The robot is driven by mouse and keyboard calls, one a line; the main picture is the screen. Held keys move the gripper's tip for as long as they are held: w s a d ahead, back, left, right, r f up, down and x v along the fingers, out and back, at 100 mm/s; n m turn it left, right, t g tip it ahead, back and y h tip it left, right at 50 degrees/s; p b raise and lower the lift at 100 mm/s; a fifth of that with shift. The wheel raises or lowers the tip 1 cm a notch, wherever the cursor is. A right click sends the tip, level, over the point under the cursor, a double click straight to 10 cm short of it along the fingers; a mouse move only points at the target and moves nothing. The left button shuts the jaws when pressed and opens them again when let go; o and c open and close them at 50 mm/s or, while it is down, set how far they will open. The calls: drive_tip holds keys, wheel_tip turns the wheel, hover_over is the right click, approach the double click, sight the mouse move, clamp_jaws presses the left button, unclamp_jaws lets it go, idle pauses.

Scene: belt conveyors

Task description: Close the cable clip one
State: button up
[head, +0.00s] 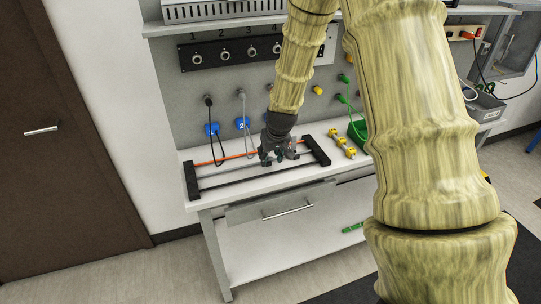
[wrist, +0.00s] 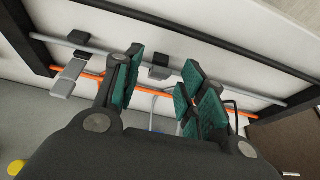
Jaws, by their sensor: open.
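A black-ended rack (head: 192,180) with an orange bar, a grey bar and a black bar lies on the workbench. Two cable clips sit on it in the wrist view: a longer grey one (wrist: 70,75) at the left, reaching from the grey bar towards the orange bar, and a short dark-and-grey one (wrist: 160,66) on the grey bar. I cannot tell which is clip one. My gripper (head: 279,157) is down over the rack. In the wrist view my gripper (wrist: 163,78) is open, with green pads either side of the short clip and nothing held. In the head view it hides the clips.
Blue tags (head: 242,124) with hanging cables are on the panel behind the rack. A yellow-and-grey part (head: 342,143) and a green bin (head: 358,133) stand to the right. A drawer handle (head: 288,209) is below the bench top. The bench's front strip is clear.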

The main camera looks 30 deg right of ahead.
drive_tip(key=shift+c, duration=0.5)
clamp_jaws()
drive_tip(key=b, duration=0.1)
drive_tip(key=f+t+b, duration=0.1)
drive_tip(key=b, duration=0.1)
drive_tip(key=shift+s, duration=0.25)
drive_tip(key=t+b, duration=0.1)
drive_tip(key=b, duration=0.1)
drive_tip(key=f+t+b, duration=0.1)
drive_tip(key=shift+s+a+h+b, duration=0.1)
drive_tip(key=shift+s+h+b, duration=0.2)
drive_tip(key=shift+h+b, duration=0.1)
drive_tip(key=shift+t+b, duration=0.3)
drive_tip(key=shift+b, duration=0.1)
drive_tip(key=shift+o, duration=0.5)
unclamp_jaws()
drive_tip(key=shift+s+r, duration=0.1)
drive_tip(key=shift+r, duration=0.05)
